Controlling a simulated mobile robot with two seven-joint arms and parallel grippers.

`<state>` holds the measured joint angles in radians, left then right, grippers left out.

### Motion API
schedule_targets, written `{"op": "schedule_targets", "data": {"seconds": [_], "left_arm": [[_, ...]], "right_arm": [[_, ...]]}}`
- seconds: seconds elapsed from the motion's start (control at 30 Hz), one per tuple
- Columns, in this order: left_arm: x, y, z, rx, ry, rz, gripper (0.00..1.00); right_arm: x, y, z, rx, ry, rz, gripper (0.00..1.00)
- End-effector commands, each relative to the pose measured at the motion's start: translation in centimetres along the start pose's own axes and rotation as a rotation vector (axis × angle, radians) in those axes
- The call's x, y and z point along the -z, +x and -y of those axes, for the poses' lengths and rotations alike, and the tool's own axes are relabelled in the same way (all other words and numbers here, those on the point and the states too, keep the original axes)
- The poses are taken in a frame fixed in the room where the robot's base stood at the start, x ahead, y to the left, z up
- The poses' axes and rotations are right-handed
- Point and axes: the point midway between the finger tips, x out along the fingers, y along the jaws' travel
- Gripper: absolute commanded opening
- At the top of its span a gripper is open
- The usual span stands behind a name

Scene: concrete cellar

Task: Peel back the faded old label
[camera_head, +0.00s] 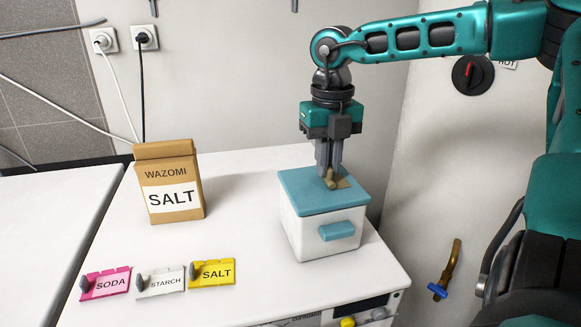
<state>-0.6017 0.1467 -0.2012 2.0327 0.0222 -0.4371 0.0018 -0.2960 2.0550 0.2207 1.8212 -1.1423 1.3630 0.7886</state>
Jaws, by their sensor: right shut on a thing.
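A white box (303,232) with a blue lid (301,192) stands on the white worktop, a blue handle (338,231) on its front. A small tan, faded label (342,184) is on top of the lid; its part near the fingers looks raised or curled, and the fingers partly hide it. I cannot read any writing on it. My right gripper (329,176) points straight down over the lid and is shut on the label. My left gripper is out of view.
A brown salt package (171,182) stands left of the box. SODA (106,284), STARCH (160,283) and SALT (212,273) tags lie near the front left. The worktop (240,220) between package and box is clear. A gap separates it from the surface at left.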

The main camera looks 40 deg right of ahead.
Motion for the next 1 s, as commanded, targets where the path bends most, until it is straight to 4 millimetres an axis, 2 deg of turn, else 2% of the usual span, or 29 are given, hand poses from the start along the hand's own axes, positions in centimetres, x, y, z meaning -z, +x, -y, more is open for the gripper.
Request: {"op": "schedule_targets", "data": {"seconds": [1.0], "left_arm": [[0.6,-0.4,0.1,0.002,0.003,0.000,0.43]], "right_arm": [[-0.1,-0.1,2.9,0.001,0.001,0.003,0.00]]}}
